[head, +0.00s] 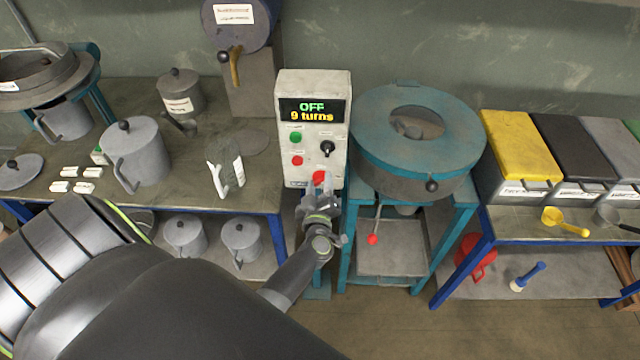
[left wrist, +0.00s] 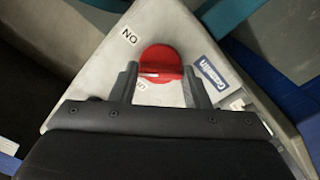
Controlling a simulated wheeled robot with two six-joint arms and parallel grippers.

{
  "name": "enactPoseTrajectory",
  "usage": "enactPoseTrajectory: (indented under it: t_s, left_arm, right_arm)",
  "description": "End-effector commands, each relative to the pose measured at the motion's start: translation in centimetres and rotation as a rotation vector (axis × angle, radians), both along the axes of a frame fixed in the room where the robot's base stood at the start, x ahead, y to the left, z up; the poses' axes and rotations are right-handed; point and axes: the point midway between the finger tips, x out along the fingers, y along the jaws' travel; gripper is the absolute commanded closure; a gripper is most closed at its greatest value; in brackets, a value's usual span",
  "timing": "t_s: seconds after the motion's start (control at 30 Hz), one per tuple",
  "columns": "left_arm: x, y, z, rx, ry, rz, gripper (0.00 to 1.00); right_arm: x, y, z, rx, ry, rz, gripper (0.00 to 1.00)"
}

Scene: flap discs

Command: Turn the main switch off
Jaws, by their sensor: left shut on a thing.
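The main switch is a red round knob (head: 319,177) low on the front of a grey control box (head: 340,90). The box's display (head: 312,111) reads "OFF" and "9 turns". In the left wrist view the red knob (left wrist: 160,55) sits between the two fingers of my left gripper (left wrist: 160,75), which is shut on its raised grip bar. An "ON" label (left wrist: 129,36) shows beside the knob; another label below it is partly hidden by the gripper. In the head view my left gripper (head: 320,195) is at the box's lower front. My right gripper is not in view.
Green (head: 295,137) and red (head: 297,160) buttons and a black dial (head: 327,148) sit above the knob. A round teal machine (head: 460,125) stands close on the right. A bench (head: 200,190) with grey pots is on the left; lidded bins (head: 520,140) are at far right.

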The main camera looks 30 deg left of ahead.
Motion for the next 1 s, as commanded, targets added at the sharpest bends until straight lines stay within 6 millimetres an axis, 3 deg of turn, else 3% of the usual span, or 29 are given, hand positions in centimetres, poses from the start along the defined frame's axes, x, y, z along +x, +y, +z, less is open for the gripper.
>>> enactPoseTrajectory:
  t_s: [0.6, 1.0]
  left_arm:
    - [0.0, 0.2, -0.2, -0.488, -0.304, 0.0, 0.8]
    - [0.0, 0.2, -0.2, -0.692, -0.429, -0.001, 0.8]
  right_arm:
    - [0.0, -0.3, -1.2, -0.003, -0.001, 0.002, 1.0]
    - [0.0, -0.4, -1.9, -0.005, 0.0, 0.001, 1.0]
